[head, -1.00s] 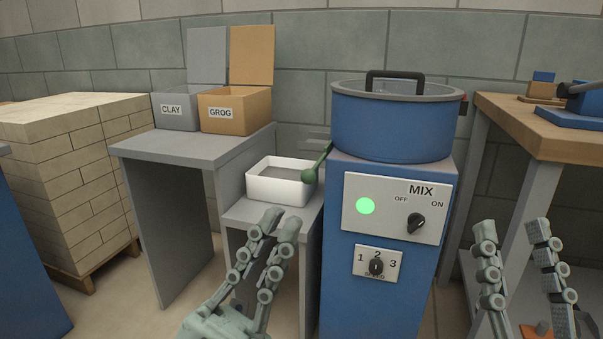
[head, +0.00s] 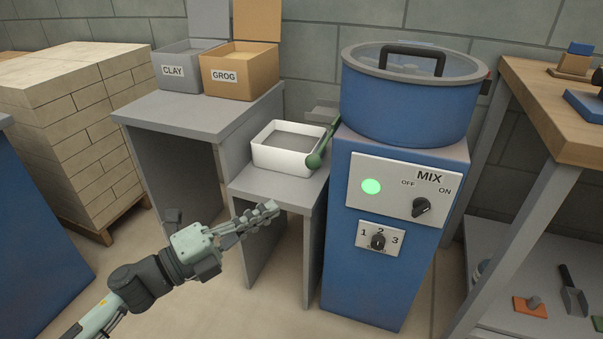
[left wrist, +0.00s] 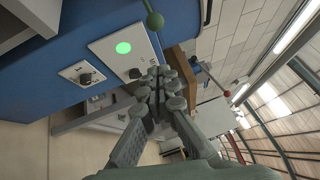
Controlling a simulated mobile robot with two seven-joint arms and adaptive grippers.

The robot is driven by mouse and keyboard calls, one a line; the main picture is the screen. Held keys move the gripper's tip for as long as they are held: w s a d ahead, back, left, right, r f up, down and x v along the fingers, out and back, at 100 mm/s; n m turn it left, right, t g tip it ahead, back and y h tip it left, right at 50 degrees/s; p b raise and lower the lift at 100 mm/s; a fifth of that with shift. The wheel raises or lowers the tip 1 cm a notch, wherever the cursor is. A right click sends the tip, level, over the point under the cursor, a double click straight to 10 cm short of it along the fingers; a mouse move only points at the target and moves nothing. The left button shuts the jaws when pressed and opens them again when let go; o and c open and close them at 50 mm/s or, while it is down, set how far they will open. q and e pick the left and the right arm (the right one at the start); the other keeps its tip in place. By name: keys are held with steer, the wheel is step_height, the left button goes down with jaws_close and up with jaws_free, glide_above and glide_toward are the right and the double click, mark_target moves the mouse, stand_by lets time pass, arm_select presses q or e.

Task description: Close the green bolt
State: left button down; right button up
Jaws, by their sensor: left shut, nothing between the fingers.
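A green rod with a ball knob (head: 313,160) slants down and left from the side of the blue mixer, with the knob at the right edge of the white tray. The knob also shows at the top of the left wrist view (left wrist: 155,21). My left gripper (head: 272,209) is shut and empty, in front of the low grey stand, below and left of the knob and apart from it. Its fingers show together in the left wrist view (left wrist: 167,80). My right gripper is out of view. The rod's upper end is partly hidden by the mixer.
The blue mixer (head: 410,110) stands on a blue cabinet with a MIX panel (head: 400,190), a lit green lamp and a speed knob. The white tray (head: 288,158) sits on the low stand. CLAY and GROG boxes (head: 240,75) stand behind. A wooden-topped bench (head: 545,120) is at right.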

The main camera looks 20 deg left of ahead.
mark_target(312, 158)
arm_select(q)
steer(key=w+d+r+p, duration=0.1)
steer(key=w+d, duration=0.2)
steer(key=w, duration=0.6)
steer(key=shift+w+d+r, duration=0.25)
steer(key=shift+w+r, duration=0.05)
steer(key=shift+r, duration=0.05)
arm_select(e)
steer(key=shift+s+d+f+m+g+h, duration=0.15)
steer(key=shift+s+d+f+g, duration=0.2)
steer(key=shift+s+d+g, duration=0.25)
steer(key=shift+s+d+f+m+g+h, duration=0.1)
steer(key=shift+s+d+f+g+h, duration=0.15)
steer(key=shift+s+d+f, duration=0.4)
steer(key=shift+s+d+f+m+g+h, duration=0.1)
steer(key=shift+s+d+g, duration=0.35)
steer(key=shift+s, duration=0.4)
arm_select(q)
steer(key=w, duration=0.7)
steer(key=shift+d, duration=0.1)
steer(key=shift+r, duration=0.15)
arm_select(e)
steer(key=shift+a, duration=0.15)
arm_select(q)
steer(key=shift+w, duration=0.1)
